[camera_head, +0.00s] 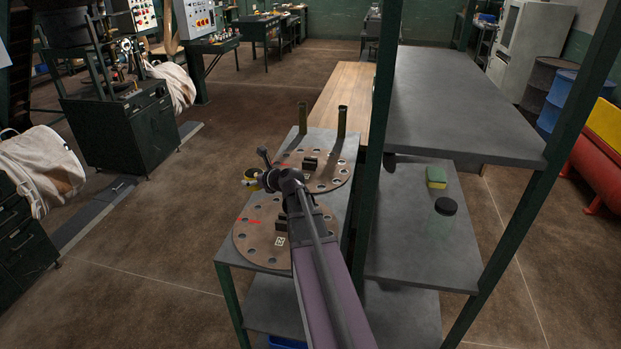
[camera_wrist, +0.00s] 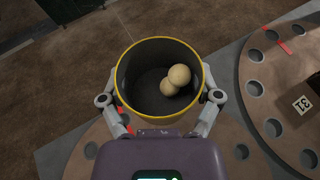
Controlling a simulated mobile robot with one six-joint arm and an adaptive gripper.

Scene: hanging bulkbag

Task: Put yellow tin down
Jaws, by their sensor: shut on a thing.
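My gripper (camera_wrist: 160,99) is shut on the yellow tin (camera_wrist: 125,103), with one finger on each side of it. The tin is open at the top, with a yellow rim and a dark inside. In the head view the tin (camera_head: 250,174) shows small at the end of my arm, at the left edge of the grey table (camera_head: 228,256). Its underside is hidden, and I cannot tell its height above the surface.
Two brown discs with holes, a far one (camera_head: 335,182) and a near one (camera_head: 246,245), lie on the table. Two upright tubes (camera_head: 342,122) stand at its back. A green post (camera_head: 378,130) and shelf rack stand right. A sponge (camera_head: 436,176) and black puck (camera_head: 445,206) lie on a shelf.

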